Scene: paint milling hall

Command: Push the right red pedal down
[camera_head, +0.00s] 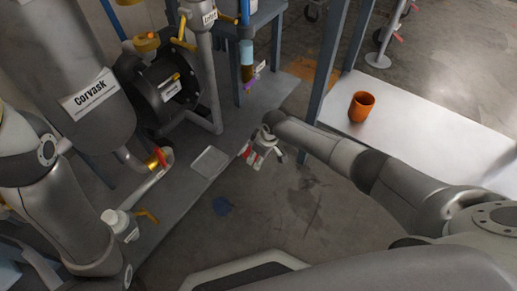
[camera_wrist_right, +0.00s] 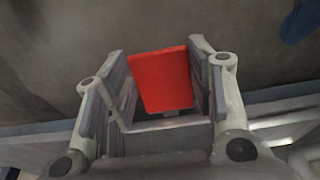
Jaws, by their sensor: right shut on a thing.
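The red pedal (camera_wrist_right: 162,80) is a flat red plate in the right wrist view, between the two fingers of my right gripper (camera_wrist_right: 160,90). In the head view, a small part of the red pedal (camera_head: 247,150) shows beside my right gripper (camera_head: 264,152), at the front edge of the grey platform. The gripper is shut on the pedal. How far down the pedal is cannot be told.
A grey tank marked Corvask (camera_head: 90,75) and a black motor (camera_head: 165,92) stand on the platform (camera_head: 180,190). A red and yellow part (camera_head: 158,159) sits below the tank. An orange cup (camera_head: 361,107) stands on a white table (camera_head: 420,125) at right.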

